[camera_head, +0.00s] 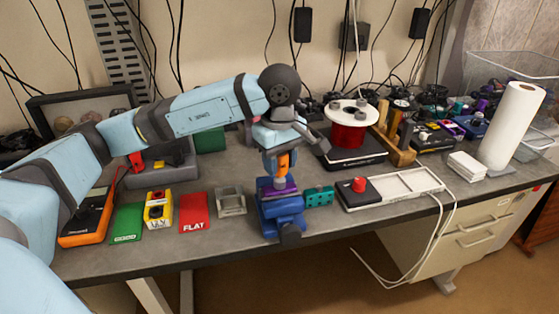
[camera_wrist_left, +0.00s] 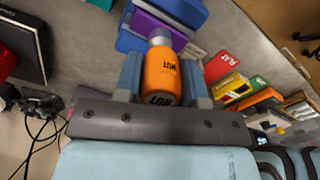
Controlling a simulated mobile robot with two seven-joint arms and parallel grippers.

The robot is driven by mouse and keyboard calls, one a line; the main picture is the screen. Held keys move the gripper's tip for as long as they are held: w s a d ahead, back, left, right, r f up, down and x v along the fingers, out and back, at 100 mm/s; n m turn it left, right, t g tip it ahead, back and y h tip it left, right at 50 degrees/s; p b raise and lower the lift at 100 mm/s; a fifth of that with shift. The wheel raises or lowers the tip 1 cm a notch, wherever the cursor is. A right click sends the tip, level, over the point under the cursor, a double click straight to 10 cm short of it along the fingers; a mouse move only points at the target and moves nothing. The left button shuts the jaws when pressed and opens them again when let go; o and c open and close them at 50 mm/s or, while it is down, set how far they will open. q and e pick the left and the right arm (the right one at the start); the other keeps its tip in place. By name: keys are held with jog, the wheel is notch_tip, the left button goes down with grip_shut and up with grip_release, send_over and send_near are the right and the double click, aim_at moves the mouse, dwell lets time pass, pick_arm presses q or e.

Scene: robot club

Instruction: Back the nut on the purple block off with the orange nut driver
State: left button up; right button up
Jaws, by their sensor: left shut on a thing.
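The orange nut driver (camera_head: 283,161) stands upright above the purple block (camera_head: 279,189) in the head view. The purple block sits in the jaws of a blue vise (camera_head: 283,213) at the bench's front edge. My left gripper (camera_head: 271,158) is shut on the nut driver's orange handle and points down. In the left wrist view the handle (camera_wrist_left: 162,78) lies between both fingers, and its grey metal end (camera_wrist_left: 160,38) reaches the purple block (camera_wrist_left: 155,28). The nut is hidden by the driver, so I cannot tell how it is seated. My right gripper is not in view.
Red FLAT (camera_head: 194,213) and green (camera_head: 126,223) cards, a yellow box (camera_head: 158,209) and a grey square holder (camera_head: 231,201) lie left of the vise. A teal block (camera_head: 319,196) sits close right.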

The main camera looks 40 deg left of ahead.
pick_arm(q)
jog(key=n, duration=1.1)
jog(key=shift+n, duration=0.3)
jog(key=o, duration=1)
jog(key=shift+c, duration=0.2)
